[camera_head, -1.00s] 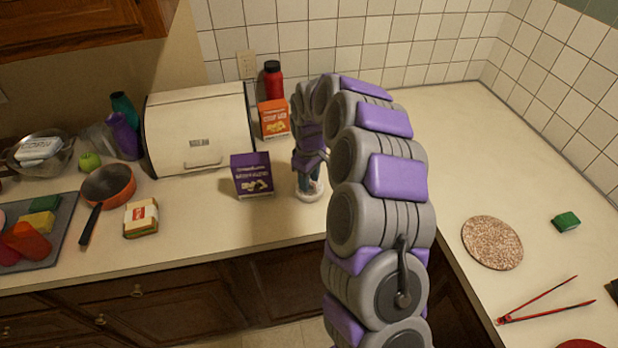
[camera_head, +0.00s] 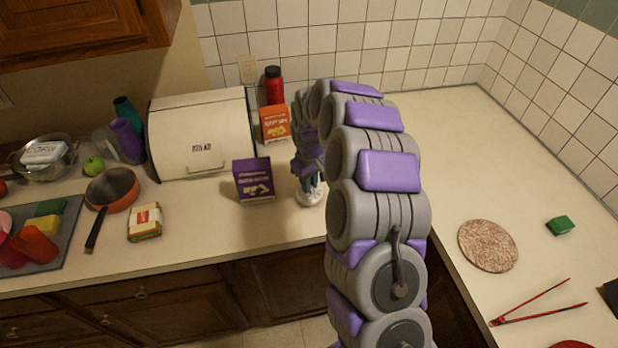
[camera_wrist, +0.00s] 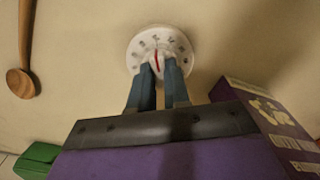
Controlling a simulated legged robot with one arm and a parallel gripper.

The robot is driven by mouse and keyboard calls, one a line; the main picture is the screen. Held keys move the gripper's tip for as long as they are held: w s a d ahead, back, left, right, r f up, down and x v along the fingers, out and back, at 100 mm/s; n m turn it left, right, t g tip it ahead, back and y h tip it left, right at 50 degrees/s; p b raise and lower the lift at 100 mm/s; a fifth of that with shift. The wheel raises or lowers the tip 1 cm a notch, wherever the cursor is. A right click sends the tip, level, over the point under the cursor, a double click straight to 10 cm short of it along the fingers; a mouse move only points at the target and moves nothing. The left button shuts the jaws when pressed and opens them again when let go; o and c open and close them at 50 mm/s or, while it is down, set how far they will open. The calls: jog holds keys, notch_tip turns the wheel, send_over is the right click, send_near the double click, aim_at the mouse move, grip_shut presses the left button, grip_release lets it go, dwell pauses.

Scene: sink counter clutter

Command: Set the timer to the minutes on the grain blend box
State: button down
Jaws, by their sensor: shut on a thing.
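A round white timer (camera_wrist: 177,42) with dark marks around its face and a red pointer lies on the counter; it also shows under my gripper in the head view (camera_head: 309,197). My gripper (camera_wrist: 160,70) points down at the dial, its two blue fingers shut on the timer's knob, which they mostly hide. The red pointer points roughly toward the top of the dial in the wrist view. The marks are too small to read. A purple box (camera_head: 254,180) stands upright left of the timer, and an orange box (camera_head: 275,124) stands behind. Which is the grain blend box I cannot tell.
A cream bread box (camera_head: 202,135) and a red bottle (camera_head: 274,86) stand at the back. The purple box is close beside my gripper in the wrist view (camera_wrist: 268,118). A wooden spoon (camera_wrist: 23,80) lies left there. The right counter has a round trivet (camera_head: 487,246) and red tongs (camera_head: 535,306).

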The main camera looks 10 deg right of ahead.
jog(key=shift+m, duration=0.4)
jog(key=c, duration=1.1)
grip_release()
notch_tip(320, 180, up, 17)
jog(key=p, duration=0.2)
jog(key=shift+w+r+p, duration=0.1)
jog(key=shift+r+p, duration=0.05)
jog(key=shift+p, duration=0.25)
